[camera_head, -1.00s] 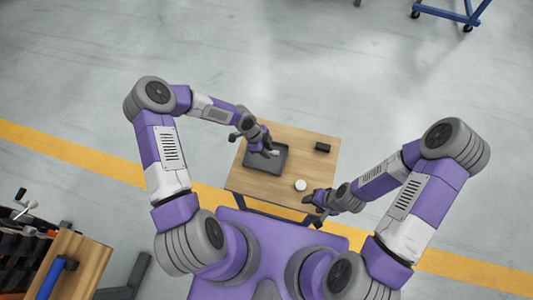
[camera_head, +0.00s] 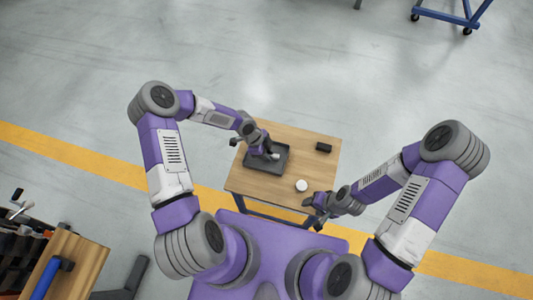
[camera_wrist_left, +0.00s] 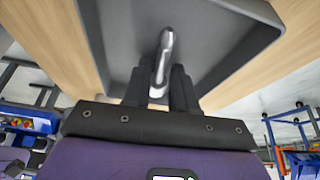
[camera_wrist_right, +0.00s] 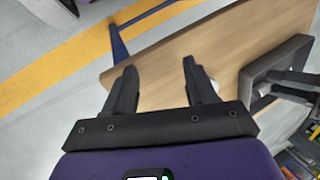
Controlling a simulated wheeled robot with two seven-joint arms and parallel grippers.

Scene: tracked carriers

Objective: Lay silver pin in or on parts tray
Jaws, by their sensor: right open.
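The silver pin (camera_wrist_left: 164,55) is between the fingers of my left gripper (camera_wrist_left: 165,85) in the left wrist view, its rounded end pointing away from the wrist. My left gripper is shut on it, over the dark grey parts tray (camera_wrist_left: 110,30). In the head view the pin (camera_head: 274,156) shows small and pale beside my left gripper (camera_head: 266,153), above the parts tray (camera_head: 257,169). Whether the pin touches the tray floor I cannot tell. My right gripper (camera_wrist_right: 158,80) is open and empty by the table's front right edge; it shows also in the head view (camera_head: 310,206).
The wooden table (camera_head: 245,187) carries the tray on its left half. A black block (camera_head: 323,147) lies at the back right, and a round white object (camera_head: 302,185) sits near the front right. The tabletop between them is clear. Another bench (camera_head: 75,262) stands at the lower left.

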